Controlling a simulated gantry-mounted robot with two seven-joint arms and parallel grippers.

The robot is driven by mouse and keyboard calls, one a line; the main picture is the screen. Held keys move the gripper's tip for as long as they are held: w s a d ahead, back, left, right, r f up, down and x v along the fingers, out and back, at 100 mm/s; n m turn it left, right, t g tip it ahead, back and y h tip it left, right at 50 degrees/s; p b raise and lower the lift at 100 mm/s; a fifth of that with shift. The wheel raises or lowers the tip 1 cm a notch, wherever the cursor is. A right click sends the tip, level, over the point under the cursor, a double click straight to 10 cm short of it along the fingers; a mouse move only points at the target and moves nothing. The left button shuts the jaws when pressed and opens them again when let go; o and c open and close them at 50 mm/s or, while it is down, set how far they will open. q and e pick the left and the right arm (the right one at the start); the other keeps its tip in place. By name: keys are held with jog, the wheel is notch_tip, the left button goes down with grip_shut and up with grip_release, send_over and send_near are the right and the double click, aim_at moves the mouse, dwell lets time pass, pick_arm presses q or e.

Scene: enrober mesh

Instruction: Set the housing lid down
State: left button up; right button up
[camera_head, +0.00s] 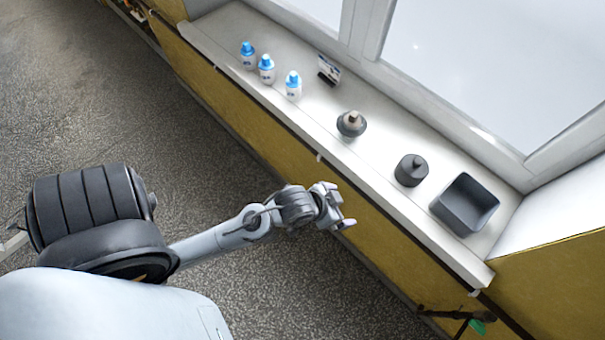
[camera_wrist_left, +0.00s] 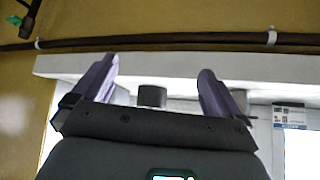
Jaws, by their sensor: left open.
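Two dark grey parts stand on the white sill, and I cannot tell for sure which is the housing lid. One is a short cylinder with a knob on top (camera_head: 411,171); the other is a rounded part with a pale brown top (camera_head: 351,124). My left gripper (camera_head: 343,208) is open and empty, in front of the sill and apart from both parts. In the left wrist view its two fingers (camera_wrist_left: 156,82) stand wide apart, with a dark cylinder (camera_wrist_left: 152,97) showing beyond them in the gap. My right gripper is in neither view.
The white sill (camera_head: 290,122) runs below a window. An open grey bin (camera_head: 440,210) stands at its right end. Several white bottles with blue caps (camera_head: 266,69) and a small sign (camera_head: 329,68) stand towards the left. A dark rail (camera_wrist_left: 180,39) runs along the yellow wall under the sill.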

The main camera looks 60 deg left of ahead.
pick_arm(q)
jog(key=s+a+g, duration=0.1)
jog(key=s+g, duration=0.3)
jog(key=s, duration=0.6)
jog(key=shift+s+a+f+y, duration=0.2)
jog(key=shift+s+f+y, duration=0.1)
jog(key=shift+s+f, duration=0.05)
